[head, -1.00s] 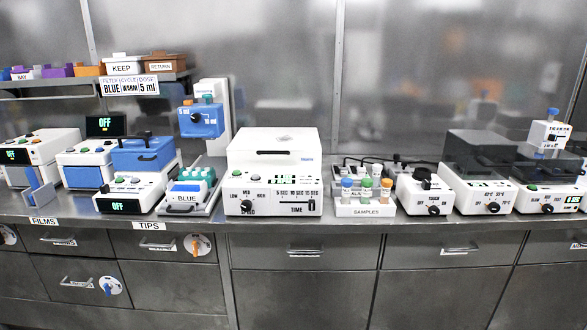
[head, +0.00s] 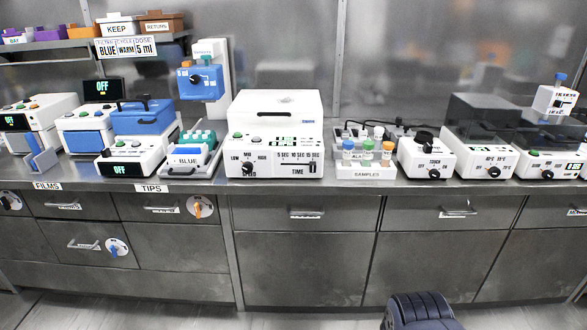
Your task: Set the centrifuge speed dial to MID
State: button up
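The white centrifuge (head: 275,125) stands at the middle of the counter with its lid closed. Its black speed dial (head: 247,170) is on the left of the front panel, with LOW, MID and HIGH marks around it. The dial is too small for me to tell which mark its pointer faces. My gripper is not in view, and nothing touches the dial.
A sample rack (head: 367,171) and a white TOUCH device (head: 425,160) stand right of the centrifuge. Drawers with handles (head: 307,216) lie below. A dark rounded part of mine shows at the bottom right. Floor before the drawers is clear.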

aim_at(247, 168)
jog(key=i+l+u, duration=0.3)
jog(key=i, duration=0.15)
jog(key=i+l+u, duration=0.3)
jog(key=i+l, duration=0.05)
jog(key=i, duration=0.15)
